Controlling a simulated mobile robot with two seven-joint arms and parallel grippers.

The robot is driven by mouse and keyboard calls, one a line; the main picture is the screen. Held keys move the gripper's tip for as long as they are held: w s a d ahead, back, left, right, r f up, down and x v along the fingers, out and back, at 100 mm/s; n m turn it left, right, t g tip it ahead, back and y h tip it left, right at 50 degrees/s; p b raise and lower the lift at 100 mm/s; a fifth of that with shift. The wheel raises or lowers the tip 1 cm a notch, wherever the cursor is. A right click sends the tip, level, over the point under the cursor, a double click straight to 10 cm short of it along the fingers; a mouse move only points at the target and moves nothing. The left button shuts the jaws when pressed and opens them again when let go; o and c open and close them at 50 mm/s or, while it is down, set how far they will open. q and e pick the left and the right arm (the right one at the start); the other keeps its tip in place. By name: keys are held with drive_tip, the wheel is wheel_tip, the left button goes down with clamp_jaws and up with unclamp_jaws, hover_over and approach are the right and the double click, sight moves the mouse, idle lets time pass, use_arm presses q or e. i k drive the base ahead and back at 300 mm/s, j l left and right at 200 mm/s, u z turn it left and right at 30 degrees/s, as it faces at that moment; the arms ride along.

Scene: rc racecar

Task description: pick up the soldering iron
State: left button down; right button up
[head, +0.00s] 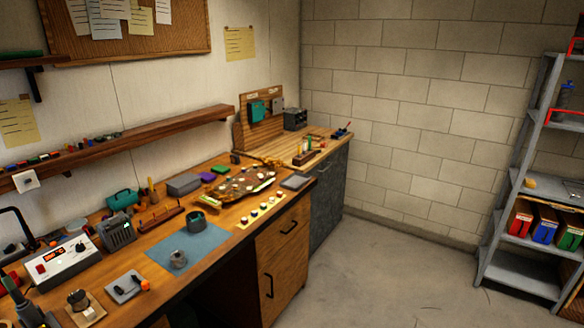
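A white box with a red lit display and a black knob (65,260), which looks like a soldering station, stands on the wooden workbench (225,248) at the left. A dark upright tool-like thing (20,300) is cut by the lower left edge; I cannot tell whether it is the soldering iron. A small grey tray (122,290) with dark bits and an orange piece lies near the bench's front edge. I cannot make out the soldering iron for certain. Neither of my grippers is in view.
A blue mat (205,243) carries a dark cup and a small round pot. A racetrack-like board (245,185) lies further back. A wall shelf (130,140) overhangs the bench. A metal rack (515,283) with colored bins stands at right. The floor between is clear.

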sight(21, 302)
drive_tip(key=u, duration=2.1)
